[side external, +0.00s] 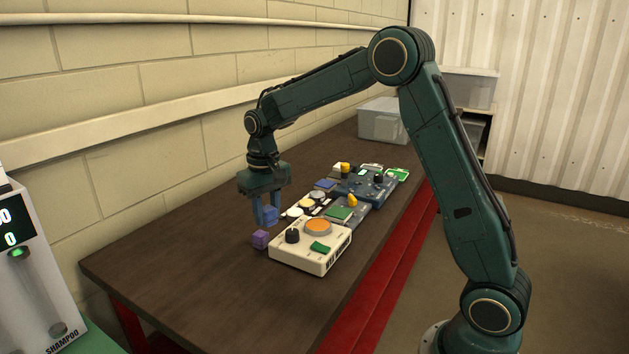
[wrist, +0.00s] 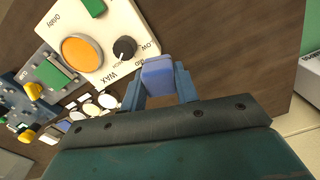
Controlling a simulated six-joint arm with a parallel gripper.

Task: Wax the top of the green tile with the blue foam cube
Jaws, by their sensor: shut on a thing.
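My gripper (side external: 266,217) points down over the table near the front end of the row of panels. It is shut on the blue foam cube (side external: 270,213), held above the table. In the wrist view the cube (wrist: 157,72) sits between the two fingers. A flat green tile (side external: 338,213) lies on a grey plate behind the cream box; it also shows in the wrist view (wrist: 50,73). The cube is apart from it. A smaller green piece (side external: 320,247) is on the cream box (side external: 300,260), which has an orange disc (side external: 318,227) and a black knob.
Round pale pads (side external: 296,212), yellow knobs (side external: 352,200) and a dark blue panel (side external: 365,185) stand beyond. A clear bin (side external: 382,121) is at the back. The table's left side is clear.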

